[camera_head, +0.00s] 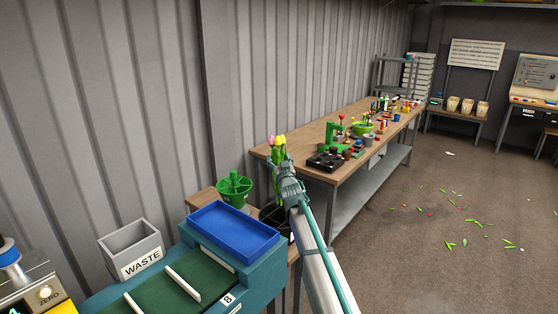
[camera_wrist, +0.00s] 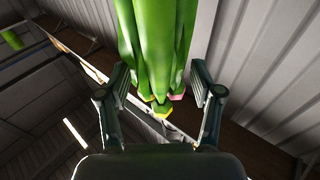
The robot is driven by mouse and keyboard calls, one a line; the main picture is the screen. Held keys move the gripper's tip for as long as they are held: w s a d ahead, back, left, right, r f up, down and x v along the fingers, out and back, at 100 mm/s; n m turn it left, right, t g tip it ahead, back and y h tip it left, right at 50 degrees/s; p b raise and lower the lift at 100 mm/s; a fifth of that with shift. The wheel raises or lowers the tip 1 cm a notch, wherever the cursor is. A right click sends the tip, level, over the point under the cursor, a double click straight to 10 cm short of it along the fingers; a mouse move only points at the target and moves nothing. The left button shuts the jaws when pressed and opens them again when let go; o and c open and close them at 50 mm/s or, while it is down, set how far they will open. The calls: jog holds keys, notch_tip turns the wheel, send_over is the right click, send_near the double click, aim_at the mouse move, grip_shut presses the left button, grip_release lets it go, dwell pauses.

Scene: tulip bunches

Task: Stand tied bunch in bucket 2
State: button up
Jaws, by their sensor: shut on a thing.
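The tulip bunch (camera_head: 279,150) has pink and yellow heads at the top and green stems and leaves. It looks roughly upright in the head view. My gripper (camera_head: 283,178) is shut on it. In the wrist view the green bunch (camera_wrist: 158,45) lies between the two fingers (camera_wrist: 160,92), with flower heads at its lower end. Its tie is not clear to see. A black bucket (camera_head: 268,214) stands below my gripper, partly hidden by my arm; I cannot read a number on it.
A green divided container (camera_head: 235,187) stands left of the black bucket. A blue tray (camera_head: 233,232) and a grey WASTE bin (camera_head: 133,252) are nearer. A long wooden workbench (camera_head: 300,140) with tools stands behind. Green scraps (camera_head: 450,245) litter the floor.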

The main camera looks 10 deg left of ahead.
jog(key=shift+f+b, duration=4.4)
jog(key=shift+f, duration=0.95)
jog(key=o, duration=1.3)
jog(key=shift+c, duration=0.2)
jog(key=shift+s, duration=0.1)
jog(key=r+p+v, duration=0.1)
jog(key=v, duration=0.7)
jog(key=shift+s+d+r, duration=0.2)
jog(key=shift+s+r, duration=0.2)
jog(key=shift+r, duration=0.1)
